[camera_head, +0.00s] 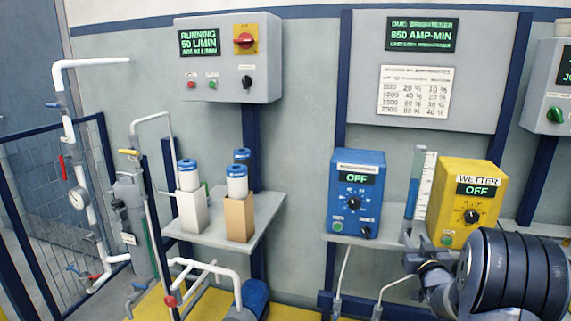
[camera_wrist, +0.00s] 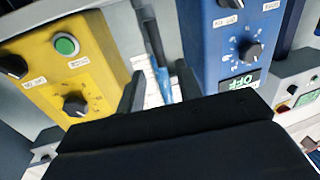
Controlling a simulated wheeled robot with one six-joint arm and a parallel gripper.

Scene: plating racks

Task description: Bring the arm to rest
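My arm shows at the lower right of the head view, its dark rounded links in front of the lower edge of the yellow WETTER box (camera_head: 468,205). My gripper (camera_head: 411,240) points toward the shelf by the clear graduated tube with blue liquid (camera_head: 413,190). In the wrist view my gripper (camera_wrist: 158,88) has its two dark fingers apart, with no object seen clamped between them. A blue and dark upright piece (camera_wrist: 160,75) shows beyond the gap; I cannot tell its distance. The yellow box (camera_wrist: 65,65) is left of the fingers and the blue box (camera_wrist: 228,50) right.
The blue dosing box (camera_head: 356,195) reads OFF. A wall panel (camera_head: 428,75) reads 850 AMP-MIN. A control box (camera_head: 229,58) reads RUNNING, above a shelf (camera_head: 270,212) with blue-capped cartridges. Pipes (camera_head: 75,160) and a fence stand at left. Open space lies before the shelves.

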